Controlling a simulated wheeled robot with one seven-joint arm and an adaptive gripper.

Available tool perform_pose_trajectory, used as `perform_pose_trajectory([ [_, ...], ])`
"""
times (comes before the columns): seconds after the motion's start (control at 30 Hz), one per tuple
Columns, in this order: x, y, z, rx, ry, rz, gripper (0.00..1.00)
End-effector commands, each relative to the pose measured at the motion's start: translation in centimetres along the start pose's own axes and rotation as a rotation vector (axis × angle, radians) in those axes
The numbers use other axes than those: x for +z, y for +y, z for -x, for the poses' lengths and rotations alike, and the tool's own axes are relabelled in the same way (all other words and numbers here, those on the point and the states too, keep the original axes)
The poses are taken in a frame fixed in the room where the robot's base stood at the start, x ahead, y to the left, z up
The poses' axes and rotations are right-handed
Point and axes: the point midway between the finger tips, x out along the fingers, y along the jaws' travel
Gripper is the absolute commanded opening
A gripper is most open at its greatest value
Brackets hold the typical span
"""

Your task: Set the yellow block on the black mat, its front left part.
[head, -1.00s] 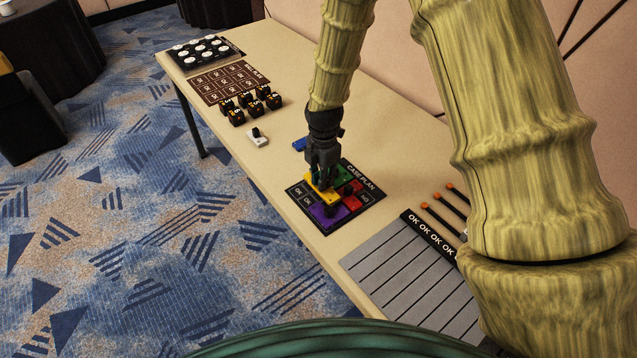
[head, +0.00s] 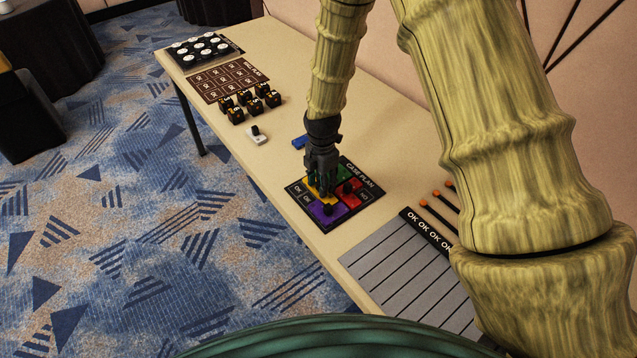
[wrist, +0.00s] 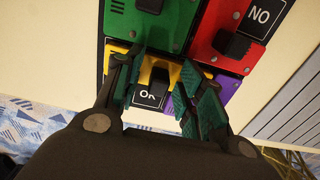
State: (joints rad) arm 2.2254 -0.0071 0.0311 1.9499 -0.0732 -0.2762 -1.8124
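The yellow block (head: 313,187) with a black knob lies on the black mat (head: 364,209), in the front left part. A green block lies behind it and a purple block (head: 328,213) to its right. My gripper (head: 322,181) is down over the yellow block and hides part of it. In the wrist view, the fingers (wrist: 160,92) stand on either side of the black knob (wrist: 159,80), with a gap to each finger. They are open. The block's underside is hidden, but it looks level with its neighbours.
The green block (wrist: 150,28) and red block (wrist: 219,49) sit close behind the fingers. A small blue piece (head: 299,142) lies beyond the mat. A grey striped board (head: 390,261) is to the right. Dark cubes and a white piece (head: 257,138) stand farther left.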

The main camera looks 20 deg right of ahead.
Motion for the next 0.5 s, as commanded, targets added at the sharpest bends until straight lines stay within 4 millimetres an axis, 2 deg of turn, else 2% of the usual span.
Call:
perform_pose_trajectory([
  [0.27, 0.0, 0.0, 1.2, 0.001, 0.000, -0.001, 0.39],
  [0.5, 0.1, 0.1, 4.1, 0.003, 0.000, 0.000, 0.39],
])
